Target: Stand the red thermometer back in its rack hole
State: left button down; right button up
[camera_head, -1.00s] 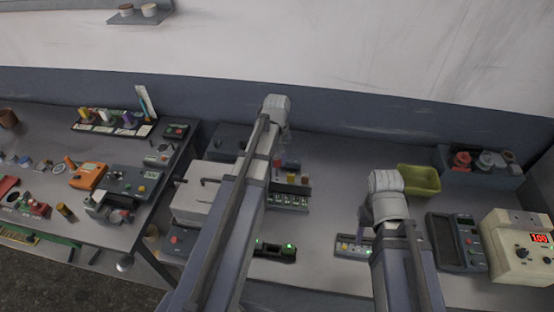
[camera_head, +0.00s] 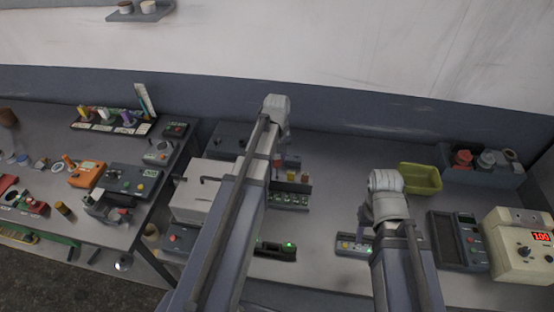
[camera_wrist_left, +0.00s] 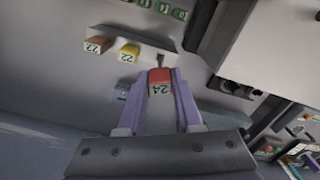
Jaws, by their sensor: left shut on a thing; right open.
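My left gripper (camera_wrist_left: 162,74) is shut on the red thermometer (camera_wrist_left: 159,90), whose red head is marked 24 and sits between the purple fingers in the left wrist view. The rack (camera_wrist_left: 143,38) is just beyond it and holds a yellow thermometer (camera_wrist_left: 129,54) and a brown-orange one (camera_wrist_left: 97,45). The red head lines up with the rack's end beside the yellow one. In the head view my arm partly covers the rack. My right gripper (camera_head: 368,224) is open, mostly hidden by its arm.
A row of green-marked units (camera_head: 289,200) lies in front of the rack. A white box (camera_head: 198,190) stands to the left. A small grey device (camera_head: 350,243) lies by my right gripper. A yellow-green bin (camera_head: 420,178) is at the right.

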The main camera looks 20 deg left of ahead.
pick_arm(q)
jog(key=shift+f+b, duration=3)
jog(key=shift+f, duration=0.05)
pick_arm(e)
jog(key=shift+f, duration=3.05)
pick_arm(q)
jog(key=c, duration=0.5)
grip_release()
jog(key=shift+r, duration=0.1)
notch_tip(320, 180, up, 8)
jog(key=p, duration=0.8)
pick_arm(e)
notch_tip(320, 180, up, 8)
pick_arm(q)
jog(key=shift+f, duration=0.2)
pick_arm(e)
jog(key=shift+f, duration=0.15)
